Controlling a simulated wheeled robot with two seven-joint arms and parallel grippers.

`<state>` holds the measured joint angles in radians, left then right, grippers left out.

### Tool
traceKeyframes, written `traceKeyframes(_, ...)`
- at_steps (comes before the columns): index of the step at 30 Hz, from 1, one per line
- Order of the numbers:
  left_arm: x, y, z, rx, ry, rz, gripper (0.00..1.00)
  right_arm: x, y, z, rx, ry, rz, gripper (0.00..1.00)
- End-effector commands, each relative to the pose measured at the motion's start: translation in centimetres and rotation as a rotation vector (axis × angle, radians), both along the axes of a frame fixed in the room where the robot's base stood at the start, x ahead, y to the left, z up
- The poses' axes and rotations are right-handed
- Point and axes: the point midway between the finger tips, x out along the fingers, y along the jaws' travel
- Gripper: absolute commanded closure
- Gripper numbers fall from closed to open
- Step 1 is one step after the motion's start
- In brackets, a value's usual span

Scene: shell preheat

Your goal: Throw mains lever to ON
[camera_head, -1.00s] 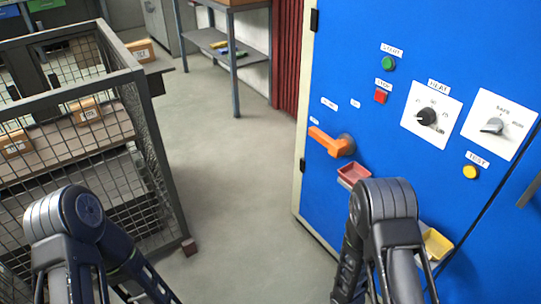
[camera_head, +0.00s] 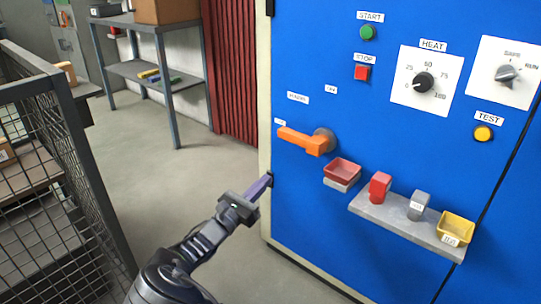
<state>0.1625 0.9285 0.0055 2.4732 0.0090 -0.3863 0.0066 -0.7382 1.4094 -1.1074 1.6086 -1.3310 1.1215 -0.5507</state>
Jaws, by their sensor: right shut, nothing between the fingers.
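The mains lever (camera_head: 298,139) is an orange handle on a round grey pivot, on the front of the blue cabinet (camera_head: 400,150). Its handle points left and slightly up from the pivot. Small white labels (camera_head: 298,97) sit above and left of it, too small to read surely. My right gripper (camera_head: 260,186) is shut and empty, its purple-grey fingers pointing up and right. In the picture it is below and left of the lever, apart from it, by the cabinet's left edge. My left gripper is out of view.
Above the lever are a green START button (camera_head: 367,32), a red STOP button (camera_head: 361,72) and a HEAT dial (camera_head: 423,81). A red tray (camera_head: 342,171) and a grey ledge (camera_head: 395,222) jut out below it. A mesh cage (camera_head: 75,150) stands left; floor between is clear.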

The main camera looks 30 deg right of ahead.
Motion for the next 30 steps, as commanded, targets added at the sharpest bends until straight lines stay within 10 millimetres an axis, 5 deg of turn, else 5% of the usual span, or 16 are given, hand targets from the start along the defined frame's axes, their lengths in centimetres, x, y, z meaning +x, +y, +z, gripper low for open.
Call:
traceKeyframes(14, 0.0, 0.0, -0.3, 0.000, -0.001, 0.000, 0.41, 0.1, -0.7, 0.1, 0.000, -0.002, -0.003, 1.00)
traceKeyframes(30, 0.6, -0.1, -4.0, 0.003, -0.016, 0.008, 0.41, 2.6, -9.3, 2.0, 0.002, -0.004, -0.004, 1.00)
